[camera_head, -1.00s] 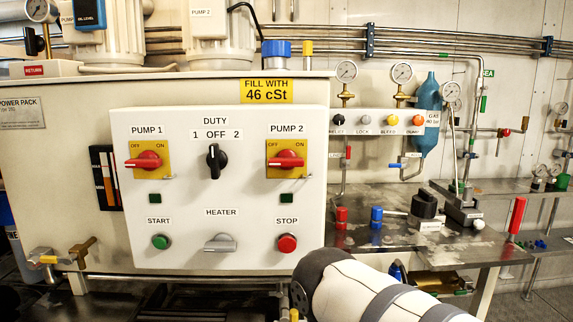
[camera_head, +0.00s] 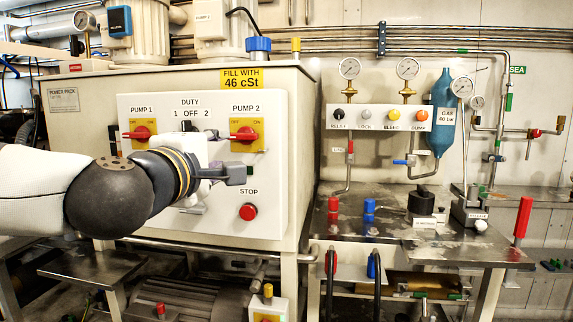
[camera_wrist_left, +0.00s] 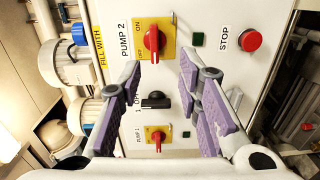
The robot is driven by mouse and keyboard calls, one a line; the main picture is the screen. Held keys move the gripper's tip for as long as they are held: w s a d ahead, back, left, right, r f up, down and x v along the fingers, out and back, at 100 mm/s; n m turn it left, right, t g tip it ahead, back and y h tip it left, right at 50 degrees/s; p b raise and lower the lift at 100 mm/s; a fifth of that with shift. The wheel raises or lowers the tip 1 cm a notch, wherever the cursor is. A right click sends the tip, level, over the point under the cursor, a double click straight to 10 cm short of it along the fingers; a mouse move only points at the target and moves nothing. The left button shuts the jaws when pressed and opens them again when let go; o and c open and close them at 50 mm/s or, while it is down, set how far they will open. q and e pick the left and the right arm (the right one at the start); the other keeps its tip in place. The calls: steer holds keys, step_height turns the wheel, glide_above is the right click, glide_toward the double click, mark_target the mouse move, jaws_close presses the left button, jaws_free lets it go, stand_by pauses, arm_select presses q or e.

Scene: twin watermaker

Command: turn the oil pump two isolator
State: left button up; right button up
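The oil pump two isolator (camera_head: 244,134) is a red rotary handle on a yellow OFF/ON plate under the PUMP 2 label, on the white panel (camera_head: 139,103). Its handle lies level in the head view. In the left wrist view, which is turned sideways, the isolator (camera_wrist_left: 152,44) shows beyond the fingertips. My left gripper (camera_head: 238,175) is in front of the panel, below the isolator and above the STOP button. In the left wrist view my left gripper (camera_wrist_left: 160,66) has its purple-padded fingers wide apart, with nothing between them. My right gripper is not in view.
The red STOP button (camera_head: 248,212) is just below my left gripper. The PUMP 1 isolator (camera_head: 139,133) and black DUTY knob (camera_wrist_left: 155,100) are nearby. A steel bench (camera_head: 395,245) with valves and gauges stands to the right.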

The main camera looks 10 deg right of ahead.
mark_target(242, 137)
arm_select(q)
steer(key=x, duration=0.8)
steer(key=r+x, duration=0.1)
steer(key=x, duration=0.3)
steer(key=shift+w+a, duration=0.25)
steer(key=shift+c, duration=0.3)
jaws_close()
